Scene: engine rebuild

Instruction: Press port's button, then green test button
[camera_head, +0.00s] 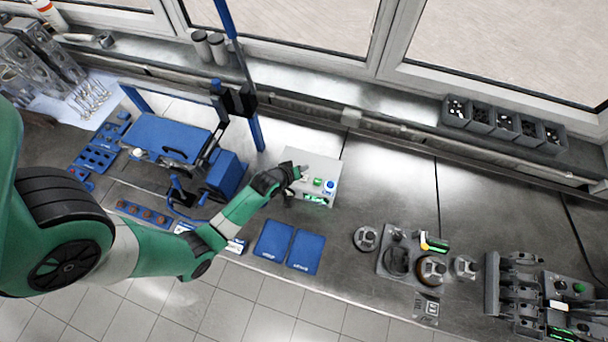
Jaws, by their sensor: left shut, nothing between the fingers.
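A light grey test box (322,166) stands on the bench near the middle. On its top are a green button (318,182), a blue button (329,185) and a lit green display (315,198) at its front edge. My left gripper (296,174) is shut and empty, with its fingertips over the left part of the box, left of the green button. I cannot tell whether the tips touch anything, and the gripper hides part of the box's left side. A second panel with a green button (579,287) and a green display (561,333) is at the far right. My right gripper is not in view.
Two blue mats (290,247) lie in front of the box. A blue press-like fixture (225,175) stands to its left. A grey tray with round metal parts (430,269) is at right. Dark bins (503,125) line the back ledge.

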